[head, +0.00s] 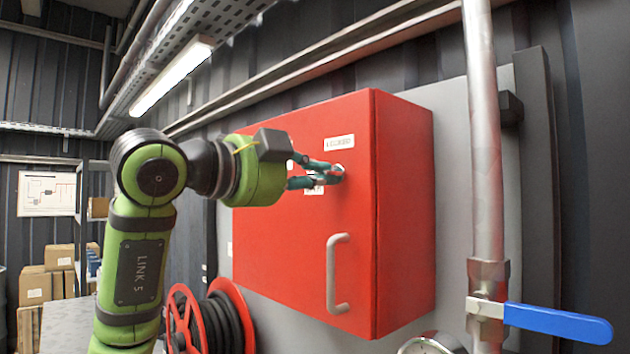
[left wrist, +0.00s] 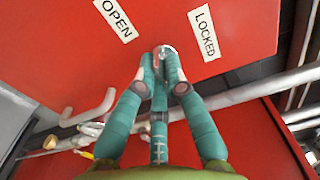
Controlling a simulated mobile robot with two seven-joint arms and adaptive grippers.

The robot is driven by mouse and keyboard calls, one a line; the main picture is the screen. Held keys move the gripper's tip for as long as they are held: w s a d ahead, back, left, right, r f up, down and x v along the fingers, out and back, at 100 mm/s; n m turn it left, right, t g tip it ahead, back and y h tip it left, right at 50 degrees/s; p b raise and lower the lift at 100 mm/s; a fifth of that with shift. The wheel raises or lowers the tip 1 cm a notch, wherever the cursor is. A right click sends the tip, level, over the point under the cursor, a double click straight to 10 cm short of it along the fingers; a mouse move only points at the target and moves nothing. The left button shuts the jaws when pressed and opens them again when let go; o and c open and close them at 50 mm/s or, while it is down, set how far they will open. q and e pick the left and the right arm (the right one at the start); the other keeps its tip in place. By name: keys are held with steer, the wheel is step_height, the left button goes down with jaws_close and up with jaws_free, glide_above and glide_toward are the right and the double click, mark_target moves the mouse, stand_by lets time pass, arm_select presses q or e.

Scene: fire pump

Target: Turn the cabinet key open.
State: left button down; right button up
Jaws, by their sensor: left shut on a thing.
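The red cabinet (head: 300,225) hangs on the grey wall panel, its door closed, with a grey handle (head: 334,275) low on the door. My left gripper (head: 337,173) reaches in from the left to the lock on the upper part of the door. Its teal fingers are closed on the key, which they mostly hide. In the left wrist view the fingertips (left wrist: 163,68) meet at the pale lock ring (left wrist: 170,49). A label reading OPEN (left wrist: 115,19) and one reading LOCKED (left wrist: 204,33) flank the lock. The key's angle cannot be told. My right gripper is not in view.
A vertical pipe (head: 484,130) with a blue valve lever (head: 558,323) stands right of the cabinet. A gauge (head: 430,345) is at the bottom. A red hose reel (head: 232,310) hangs below left. Boxes (head: 35,285) are at the far left.

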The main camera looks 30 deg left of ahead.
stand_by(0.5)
arm_select(q)
steer(key=c, duration=1.3)
jaws_free()
steer(key=v, duration=1.2)
